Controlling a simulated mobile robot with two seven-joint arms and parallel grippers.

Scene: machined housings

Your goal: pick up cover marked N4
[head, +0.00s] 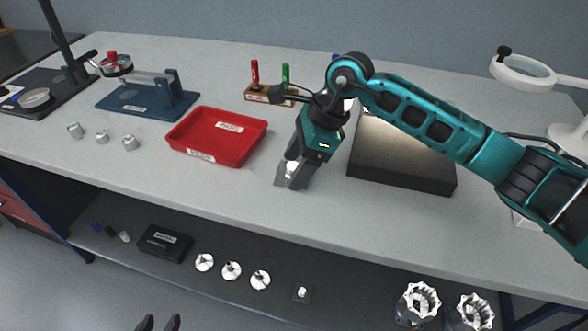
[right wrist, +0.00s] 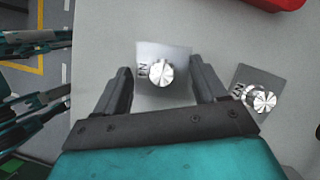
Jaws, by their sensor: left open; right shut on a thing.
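My right gripper (head: 291,176) is low over the table, right of the red tray. It is shut on a square grey cover with a round silver knob (right wrist: 163,73); its fingers are at the plate's two side edges. The cover's mark is turned sideways and looks like N4, though it is small.
A red tray (head: 216,136) stands left of the right gripper. A dark box with a light top (head: 400,178) stands to its right. A rack with coloured handles (head: 268,94) is behind.

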